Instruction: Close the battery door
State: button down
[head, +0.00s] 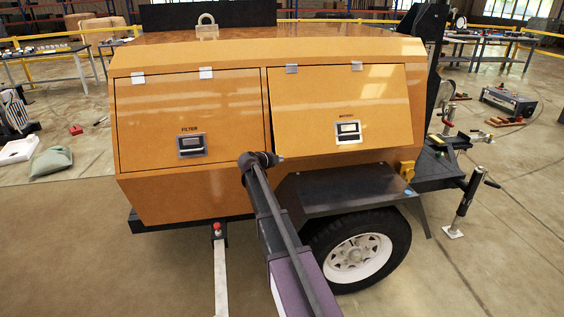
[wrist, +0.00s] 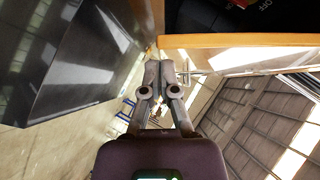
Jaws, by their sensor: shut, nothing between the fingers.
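The battery door (head: 330,110) is the yellow-orange right-hand panel on the side of the light tower, hinged along its top edge. A dark gap shows along its left edge and its lower edge stands out a little, so it looks slightly ajar. Its latch (head: 348,132) sits low on the panel. My gripper (head: 279,157) is near the door's lower left corner; contact cannot be told. In the wrist view my gripper (wrist: 165,70) is shut and empty, just below an orange edge (wrist: 240,40). A dark space with red and white lettering shows beyond that edge.
The filter door (head: 190,115) left of it looks shut. A dark fender (head: 340,190) over a wheel (head: 355,258) lies below the battery door. A drawbar and jack stand (head: 468,205) are at the right. The floor in front is open.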

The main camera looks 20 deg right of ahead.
dwell(0.3)
jog(key=w+d+f+b, duration=0.1)
jog(key=w+f+b, duration=0.2)
jog(key=w, duration=0.3)
jog(key=shift+d+f, duration=0.25)
jog(key=s, duration=0.1)
jog(key=s+r+p, duration=0.1)
jog(key=s+a, duration=0.1)
jog(key=shift+s+r, duration=0.35)
jog(key=shift+s, duration=0.05)
jog(key=f+p+v, duration=0.1)
jog(key=p+v, duration=0.1)
jog(key=v, duration=0.7)
jog(key=shift+s+a, duration=0.35)
jog(key=shift+a, duration=0.05)
